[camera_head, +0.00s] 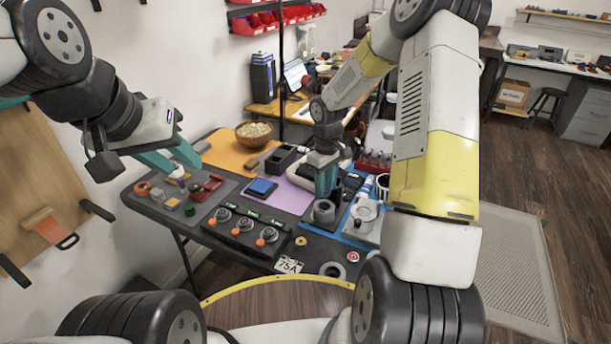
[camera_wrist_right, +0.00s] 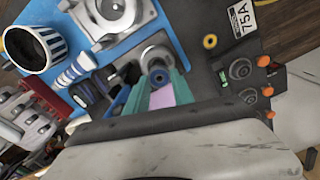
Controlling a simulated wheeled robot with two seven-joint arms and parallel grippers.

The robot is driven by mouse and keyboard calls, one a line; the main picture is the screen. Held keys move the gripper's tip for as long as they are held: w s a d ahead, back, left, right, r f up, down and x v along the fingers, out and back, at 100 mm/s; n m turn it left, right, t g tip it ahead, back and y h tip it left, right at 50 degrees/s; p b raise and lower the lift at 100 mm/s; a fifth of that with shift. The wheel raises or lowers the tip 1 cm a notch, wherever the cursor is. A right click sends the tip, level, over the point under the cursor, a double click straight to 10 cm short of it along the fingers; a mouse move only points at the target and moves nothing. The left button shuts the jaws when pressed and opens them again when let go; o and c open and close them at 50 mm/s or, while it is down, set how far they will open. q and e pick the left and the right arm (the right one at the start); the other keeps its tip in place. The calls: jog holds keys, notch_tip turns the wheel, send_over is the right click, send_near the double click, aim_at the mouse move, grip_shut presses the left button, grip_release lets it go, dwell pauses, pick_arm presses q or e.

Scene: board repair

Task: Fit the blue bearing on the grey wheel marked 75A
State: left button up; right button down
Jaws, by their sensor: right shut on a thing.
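My right gripper (camera_head: 325,194) points down over the right part of the table. In the right wrist view its teal fingers (camera_wrist_right: 160,84) are shut on the small blue bearing (camera_wrist_right: 160,75). The bearing is close to a grey round part (camera_wrist_right: 155,54), which stands under the fingertips in the head view (camera_head: 324,211); I cannot tell whether they touch. A grey wheel (camera_head: 332,270) lies at the table's front edge, right of a white 75A card (camera_head: 289,265); no marking on it is readable. My left gripper (camera_head: 180,165) is open and empty above the left of the table.
A yellow ring (camera_wrist_right: 210,41) lies on the dark table. A red-centred ring (camera_head: 352,257) lies near the front edge. A blue mat (camera_head: 345,238) carries a grey metal fixture (camera_head: 364,214). A black unit with orange knobs (camera_head: 245,233) stands front left. A bowl (camera_head: 254,134) is at the back.

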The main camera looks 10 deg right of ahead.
aim_at(323, 201)
jog(key=shift+w+d, duration=0.1)
jog(key=shift+w, duration=0.3)
jog(key=shift+f, duration=2.1)
jog(key=shift+f, duration=0.8)
dwell(0.7)
jog(key=shift+s+f, duration=0.2)
jog(key=shift+f, duration=0.1)
dwell(0.9)
jog(key=c, duration=1)
grip_release()
jog(key=shift+c, duration=1.2)
jog(key=shift+o, duration=1.6)
jog(key=shift+a+r, duration=0.25)
jog(key=shift+r, duration=0.3)
jog(key=shift+w+d+r, duration=0.1)
jog(key=shift+d+r, duration=0.05)
jog(key=shift+r, duration=1.4)
jog(key=shift+w+d+r, duration=0.1)
jog(key=shift+r, duration=1.45)
